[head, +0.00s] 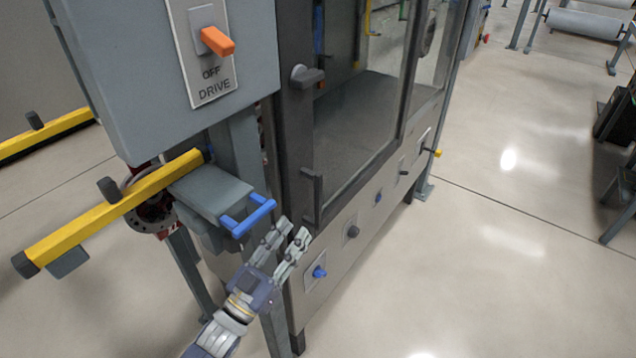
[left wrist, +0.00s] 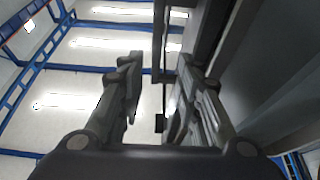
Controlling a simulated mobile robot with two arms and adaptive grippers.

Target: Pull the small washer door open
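The washer cabinet has a glass door (head: 355,130) in a dark frame, which looks shut in the head view. A dark vertical bar handle (head: 312,197) stands at the lower left of its frame. A grey turn-latch (head: 306,76) sits higher on the same frame. My left gripper (head: 293,230) is open, just below and left of the bar handle, with its fingers pointing up toward it. In the left wrist view the two fingers (left wrist: 157,75) are apart. A dark vertical edge shows above them; whether it is the handle is unclear. My right gripper is not in view.
A blue handle (head: 248,218) on a grey block is close left of my gripper. A yellow bar (head: 110,208) and a grey drive box (head: 165,80) with an orange switch stand left. Several knobs (head: 319,272) line the panel below the door.

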